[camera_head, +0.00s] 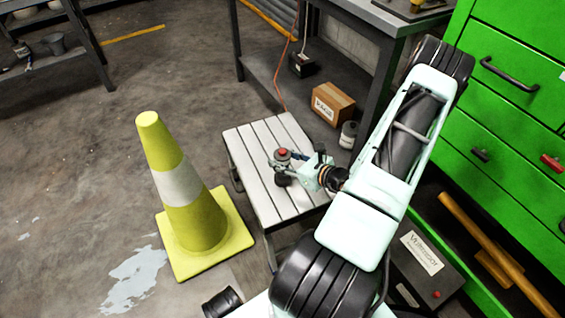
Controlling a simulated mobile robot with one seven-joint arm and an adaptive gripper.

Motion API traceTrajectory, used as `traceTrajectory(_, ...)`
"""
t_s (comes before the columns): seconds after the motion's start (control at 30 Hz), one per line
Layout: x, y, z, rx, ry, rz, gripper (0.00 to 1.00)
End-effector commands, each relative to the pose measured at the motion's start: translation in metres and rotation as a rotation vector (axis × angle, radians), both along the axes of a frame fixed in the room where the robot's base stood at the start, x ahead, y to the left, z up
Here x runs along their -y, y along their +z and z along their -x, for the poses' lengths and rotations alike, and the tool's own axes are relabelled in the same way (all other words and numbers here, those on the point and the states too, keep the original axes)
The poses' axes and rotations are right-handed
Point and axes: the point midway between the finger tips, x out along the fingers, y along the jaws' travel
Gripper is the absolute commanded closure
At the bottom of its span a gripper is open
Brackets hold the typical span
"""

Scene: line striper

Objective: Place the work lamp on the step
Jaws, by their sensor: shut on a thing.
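The step (249,141) is a low stool with pale slats, standing in the middle of the camera_head view. My gripper (285,168) is over its top, with my arm reaching in from the right. The gripper is shut on a small dark thing with a reddish top, which looks like the work lamp (283,155). The lamp's lower part is partly hidden by the fingers. I cannot tell whether the lamp touches the slats or hangs just above them.
A yellow cone (183,190) with a white band stands left of the step. A grey workbench (262,75) behind holds a cardboard box (332,103) on its lower shelf. Green drawers (510,90) stand at the right. The floor at the left is mostly clear.

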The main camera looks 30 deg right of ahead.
Motion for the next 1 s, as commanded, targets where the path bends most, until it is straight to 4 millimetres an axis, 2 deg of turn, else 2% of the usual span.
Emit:
traceTrajectory(0.03,0.0002,-0.0057,-0.0007,0.003,0.0,-0.001,0.95)
traceTrajectory(0.4,0.0001,-0.0092,-0.0004,0.003,0.001,0.001,0.95)
traceTrajectory(0.43,0.0003,-0.0089,-0.0001,0.001,0.001,0.002,0.59)
traceTrajectory(0.57,0.0002,-0.0082,-0.0001,0.001,0.001,0.002,0.45)
traceTrajectory(0.93,0.0004,-0.0035,-0.0001,0.002,0.001,0.001,0.44)
traceTrajectory(1.0,0.0028,-0.0006,0.0072,0.001,-0.001,0.003,0.44)
